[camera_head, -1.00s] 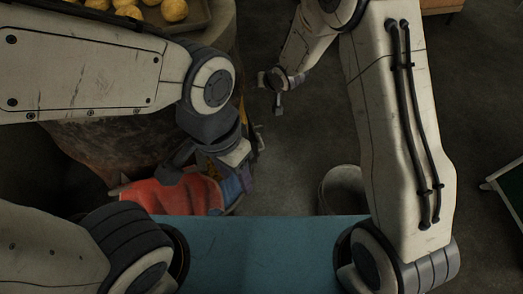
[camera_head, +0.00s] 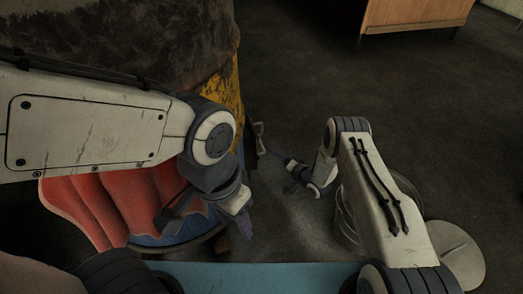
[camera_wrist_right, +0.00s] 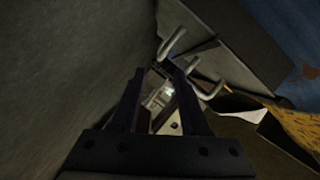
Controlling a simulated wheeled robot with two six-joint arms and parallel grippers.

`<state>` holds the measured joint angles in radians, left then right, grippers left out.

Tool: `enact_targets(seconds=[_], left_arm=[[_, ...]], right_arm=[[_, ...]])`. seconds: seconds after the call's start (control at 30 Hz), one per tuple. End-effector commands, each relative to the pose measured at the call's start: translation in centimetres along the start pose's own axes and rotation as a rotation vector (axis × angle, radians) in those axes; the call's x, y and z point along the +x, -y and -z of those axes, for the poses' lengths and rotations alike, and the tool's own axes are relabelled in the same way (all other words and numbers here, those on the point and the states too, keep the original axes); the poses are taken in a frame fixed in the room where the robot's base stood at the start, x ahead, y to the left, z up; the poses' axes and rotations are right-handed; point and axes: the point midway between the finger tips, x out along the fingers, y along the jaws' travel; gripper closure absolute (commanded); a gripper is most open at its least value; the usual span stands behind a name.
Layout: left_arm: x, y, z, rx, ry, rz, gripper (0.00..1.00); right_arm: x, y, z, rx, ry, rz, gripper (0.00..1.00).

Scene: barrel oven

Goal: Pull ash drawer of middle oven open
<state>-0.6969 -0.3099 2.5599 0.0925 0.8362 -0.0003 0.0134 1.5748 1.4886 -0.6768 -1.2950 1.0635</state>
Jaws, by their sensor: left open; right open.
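The barrel oven (camera_head: 120,35) is at the upper left in the head view, with a dark rough upper body and a yellow-and-blue side. A pale metal handle (camera_head: 260,130) sticks out from its right side. The right wrist view shows a dark panel (camera_wrist_right: 228,48) with bent metal handle parts (camera_wrist_right: 172,42) beside it; I cannot tell whether this is the ash drawer. My right gripper (camera_head: 266,153) is open, low beside the oven, its fingers (camera_wrist_right: 160,88) pointing toward the handle parts without closing on them. My left gripper (camera_head: 208,212) is open and empty over the red cloth-like thing.
A red cloth-like thing (camera_head: 90,205) spreads below my left arm. A round metal bucket (camera_head: 346,215) stands partly behind my right arm, with a pale round disc (camera_head: 455,250) to its right. A wooden cabinet (camera_head: 415,14) stands at the back. The floor at right is clear.

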Motion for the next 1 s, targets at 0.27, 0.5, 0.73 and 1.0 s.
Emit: enact_targets(seconds=[0.27,0.5,0.73,1.0], left_arm=[[4.0,0.3,-0.2,0.000,0.000,0.000,0.50],[6.2,0.5,-0.3,0.000,0.000,0.000,0.50],[6.7,0.5,-0.4,0.000,0.000,0.000,0.50],[6.6,0.5,-0.4,0.000,0.000,0.000,0.50]], right_arm=[[5.2,-0.3,-0.4,-0.004,0.001,0.004,0.55],[8.7,-0.2,-0.2,-0.003,0.000,0.001,0.55],[9.7,0.1,0.0,-0.002,0.001,-0.002,0.55],[9.7,0.1,0.0,-0.002,0.001,-0.002,0.71]])
